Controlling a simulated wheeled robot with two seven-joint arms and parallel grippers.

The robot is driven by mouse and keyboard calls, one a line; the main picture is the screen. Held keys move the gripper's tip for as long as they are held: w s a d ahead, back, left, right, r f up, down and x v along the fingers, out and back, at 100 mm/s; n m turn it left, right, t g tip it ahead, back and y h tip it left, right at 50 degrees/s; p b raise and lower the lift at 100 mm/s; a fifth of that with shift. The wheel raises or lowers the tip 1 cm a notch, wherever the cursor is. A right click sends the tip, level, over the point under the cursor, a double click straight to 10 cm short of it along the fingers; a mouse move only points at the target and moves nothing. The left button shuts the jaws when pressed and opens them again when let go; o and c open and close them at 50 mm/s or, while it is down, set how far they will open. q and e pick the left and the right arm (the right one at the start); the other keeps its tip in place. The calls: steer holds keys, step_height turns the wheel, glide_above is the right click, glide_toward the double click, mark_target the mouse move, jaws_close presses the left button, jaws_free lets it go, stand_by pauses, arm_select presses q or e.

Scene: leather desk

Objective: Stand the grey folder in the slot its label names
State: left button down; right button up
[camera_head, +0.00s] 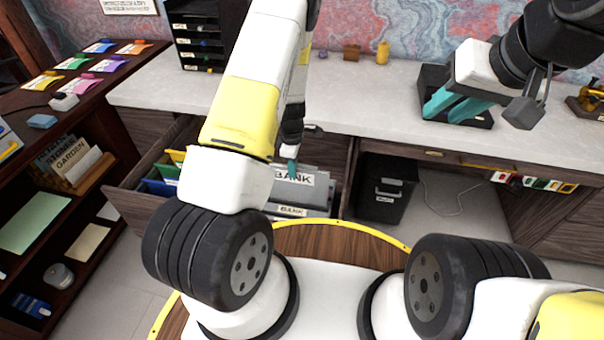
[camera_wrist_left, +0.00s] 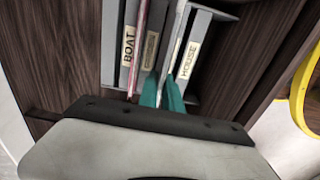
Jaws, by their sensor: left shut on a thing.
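The grey folder (camera_head: 318,181), labelled BANK, stands roughly upright at the open drawer (camera_head: 137,206). My left gripper (camera_head: 291,166) is shut on its upper edge. A second BANK label (camera_head: 291,211) shows lower down, in front of the folder. In the left wrist view my left gripper's teal fingers (camera_wrist_left: 163,92) reach down among grey dividers, with labels BOAT (camera_wrist_left: 128,46) and HOUSE (camera_wrist_left: 189,60); one label between them is too blurred to read. How deep the folder sits is hidden. My right gripper (camera_head: 455,105) is open and empty at a dark tray on the counter.
Blue, green and yellow folders (camera_head: 165,172) stand at the drawer's left end. A black bin (camera_head: 385,190) stands right of the drawer. The pale counter (camera_head: 350,90) runs behind, with a black tray rack (camera_head: 200,45). A dark shelf (camera_head: 60,180) stands at the left.

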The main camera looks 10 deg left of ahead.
mark_target(294, 200)
arm_select(q)
step_height(294, 200, down, 14)
steer(key=shift+f, duration=0.1)
stand_by(0.4)
steer(key=c, duration=1.5)
jaws_free()
steer(key=shift+f, duration=0.1)
